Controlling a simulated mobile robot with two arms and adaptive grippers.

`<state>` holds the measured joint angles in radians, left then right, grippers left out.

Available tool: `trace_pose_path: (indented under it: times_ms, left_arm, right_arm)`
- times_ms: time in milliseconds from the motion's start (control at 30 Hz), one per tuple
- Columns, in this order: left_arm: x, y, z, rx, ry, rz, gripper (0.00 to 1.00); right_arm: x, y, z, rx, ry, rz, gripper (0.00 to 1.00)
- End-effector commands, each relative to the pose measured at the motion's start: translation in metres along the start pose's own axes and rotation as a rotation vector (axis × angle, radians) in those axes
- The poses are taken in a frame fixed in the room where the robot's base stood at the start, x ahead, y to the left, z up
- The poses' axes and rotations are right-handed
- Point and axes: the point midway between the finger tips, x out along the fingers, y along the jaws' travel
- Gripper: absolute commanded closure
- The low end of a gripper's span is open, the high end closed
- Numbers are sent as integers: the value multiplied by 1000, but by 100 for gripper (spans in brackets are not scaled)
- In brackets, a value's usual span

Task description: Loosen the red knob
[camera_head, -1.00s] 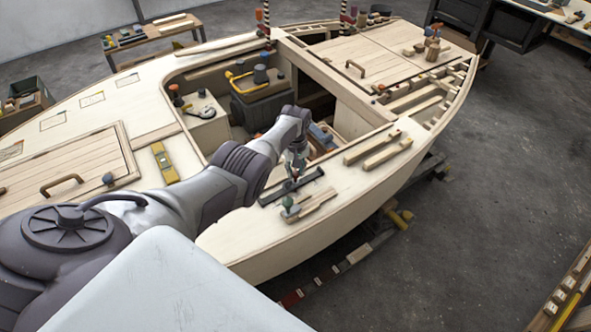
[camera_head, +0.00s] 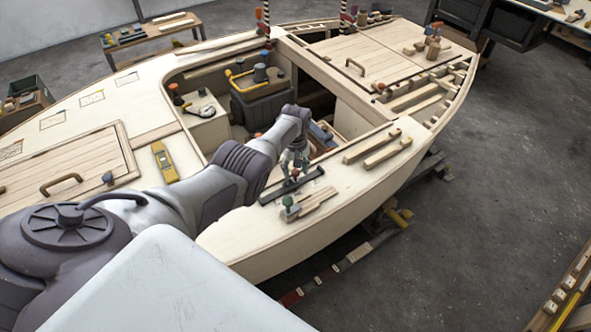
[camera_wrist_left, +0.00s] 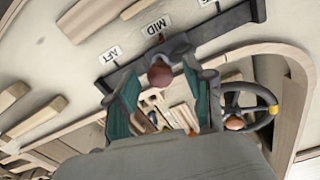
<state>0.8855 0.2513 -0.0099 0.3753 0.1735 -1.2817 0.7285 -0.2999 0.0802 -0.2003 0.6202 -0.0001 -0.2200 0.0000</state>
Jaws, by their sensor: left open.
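The red knob (camera_wrist_left: 159,75) is a small dark red ball on a dark slotted bar (camera_wrist_left: 236,22). In the head view the red knob (camera_head: 295,172) shows as a small red spot on the dark bar (camera_head: 312,184), which lies on the hull's near side deck. My left gripper (camera_wrist_left: 158,84) is open. Its teal-padded fingers stand on either side of the knob, with gaps visible on both sides. In the head view my left gripper (camera_head: 297,163) is just above the bar. My right gripper is not in view.
Labels AFT (camera_wrist_left: 109,55) and MID (camera_wrist_left: 156,28) are beside the bar. A handwheel (camera_wrist_left: 255,108) shows at right in the wrist view. A green knob (camera_head: 288,201) stands on wooden strips near the bar. Two wooden blocks (camera_head: 387,153) lie farther along the deck.

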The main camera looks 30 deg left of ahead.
Motion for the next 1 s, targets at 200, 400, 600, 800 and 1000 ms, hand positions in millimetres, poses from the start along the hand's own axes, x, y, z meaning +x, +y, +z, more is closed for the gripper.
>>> trace_pose_path:
  times_ms: [200, 400, 600, 800, 1000]
  left_arm:
    - [-4, 0, -1, 0, 2, 2, 48]
    - [-22, 1, -2, 1, 3, 3, 48]
    - [-57, 1, -1, 1, 5, 4, 48]
    - [-96, 1, -1, 0, 3, 3, 48]
    - [-116, 0, -1, 0, 0, 0, 48]
  right_arm:
    - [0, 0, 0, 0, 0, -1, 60]
    - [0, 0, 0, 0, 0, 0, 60]
    - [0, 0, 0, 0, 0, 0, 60]
    - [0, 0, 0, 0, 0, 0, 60]
    - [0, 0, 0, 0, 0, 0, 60]
